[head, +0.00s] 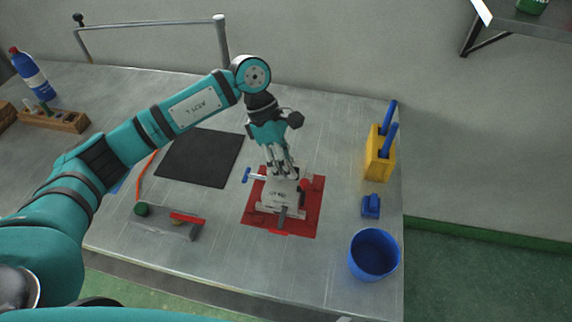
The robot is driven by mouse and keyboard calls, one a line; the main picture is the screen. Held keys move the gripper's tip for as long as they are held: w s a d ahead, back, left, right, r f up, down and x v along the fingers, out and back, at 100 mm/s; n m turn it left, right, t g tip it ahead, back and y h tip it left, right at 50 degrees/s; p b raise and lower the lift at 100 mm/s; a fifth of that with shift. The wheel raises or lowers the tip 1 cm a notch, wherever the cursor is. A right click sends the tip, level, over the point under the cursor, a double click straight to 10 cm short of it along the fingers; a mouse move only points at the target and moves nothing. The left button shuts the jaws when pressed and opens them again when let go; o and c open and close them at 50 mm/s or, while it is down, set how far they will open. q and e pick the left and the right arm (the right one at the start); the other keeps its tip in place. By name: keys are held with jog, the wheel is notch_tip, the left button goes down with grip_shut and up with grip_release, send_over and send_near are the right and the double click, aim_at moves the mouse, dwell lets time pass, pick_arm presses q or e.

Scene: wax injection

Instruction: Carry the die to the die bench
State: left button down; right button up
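The die (284,203) is a grey metal block with a blue-handled part on its left and a red knob on its right. It sits on a red mat (300,226) on the metal bench. My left gripper (283,175) is directly above the die, pointing down, with its fingers at the die's top. I cannot tell whether the fingers are closed on it. My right gripper is not in view.
A black mat (201,158) lies left of the die. A metal plate with a red handle (187,219) lies front left. A blue cup (373,255), small blue block (371,206) and yellow holder (380,156) stand along the right edge. A wooden rack (55,119) stands far left.

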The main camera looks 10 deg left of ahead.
pick_arm(q)
jog(key=shift+f+b, duration=1)
jog(key=shift+b, duration=0.15)
jog(key=c, duration=1.4)
grip_release()
jog(key=shift+s+f, duration=0.1)
jog(key=shift+f, duration=0.1)
jog(key=v, duration=1.2)
jog(key=shift+r, duration=0.25)
